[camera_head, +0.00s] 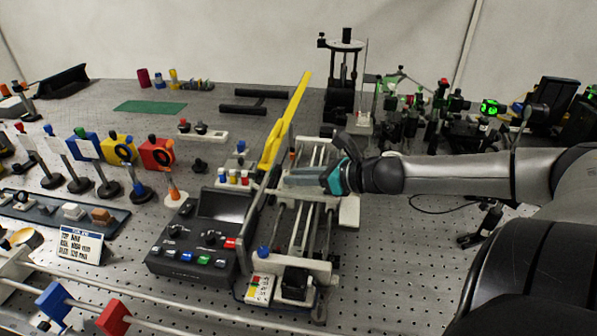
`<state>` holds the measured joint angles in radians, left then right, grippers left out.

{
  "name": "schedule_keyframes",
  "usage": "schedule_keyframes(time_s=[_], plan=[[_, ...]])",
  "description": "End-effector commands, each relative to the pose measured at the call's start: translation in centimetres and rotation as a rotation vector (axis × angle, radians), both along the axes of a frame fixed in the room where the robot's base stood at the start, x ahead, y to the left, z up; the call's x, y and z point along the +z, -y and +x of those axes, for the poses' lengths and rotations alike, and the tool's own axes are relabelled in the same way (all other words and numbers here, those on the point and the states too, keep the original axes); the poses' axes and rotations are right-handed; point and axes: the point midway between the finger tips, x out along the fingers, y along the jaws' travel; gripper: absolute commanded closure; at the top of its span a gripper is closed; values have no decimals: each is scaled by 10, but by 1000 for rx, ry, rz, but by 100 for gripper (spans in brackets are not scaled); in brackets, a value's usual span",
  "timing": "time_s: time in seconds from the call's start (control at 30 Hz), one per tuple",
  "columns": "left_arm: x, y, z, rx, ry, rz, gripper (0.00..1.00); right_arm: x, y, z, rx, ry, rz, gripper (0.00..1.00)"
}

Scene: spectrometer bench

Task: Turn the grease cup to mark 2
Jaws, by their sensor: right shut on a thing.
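My right gripper (291,178) reaches in from the right over the two-rail slide unit (318,268) at the middle of the bench. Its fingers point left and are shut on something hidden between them. I cannot make out the grease cup or its marks for sure. A small blue knob (263,252) stands at the near left of the slide unit, above a white label card (259,288) with red and yellow patches too small to read. My left gripper is not in view.
A long yellow lever (287,121) rises just beyond and left of my right gripper. A dark control box (193,252) with coloured buttons stands left of the slide unit. Optics (440,105) crowd the back right. The perforated bench top (390,265) is mostly clear at the near right.

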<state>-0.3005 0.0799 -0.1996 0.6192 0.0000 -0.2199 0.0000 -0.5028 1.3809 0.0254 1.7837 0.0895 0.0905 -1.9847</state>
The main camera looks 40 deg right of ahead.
Motion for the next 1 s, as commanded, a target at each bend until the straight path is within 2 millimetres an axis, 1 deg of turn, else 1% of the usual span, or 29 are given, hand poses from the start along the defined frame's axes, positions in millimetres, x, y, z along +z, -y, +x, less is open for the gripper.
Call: schedule_keyframes(time_s=[0.27,0.8,1.0], plan=[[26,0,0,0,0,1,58,5,-5,-1,-165,1,8,100],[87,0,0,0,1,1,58,6,-14,1,-666,0,9,100],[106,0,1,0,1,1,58,4,-16,2,-818,-1,6,100]])
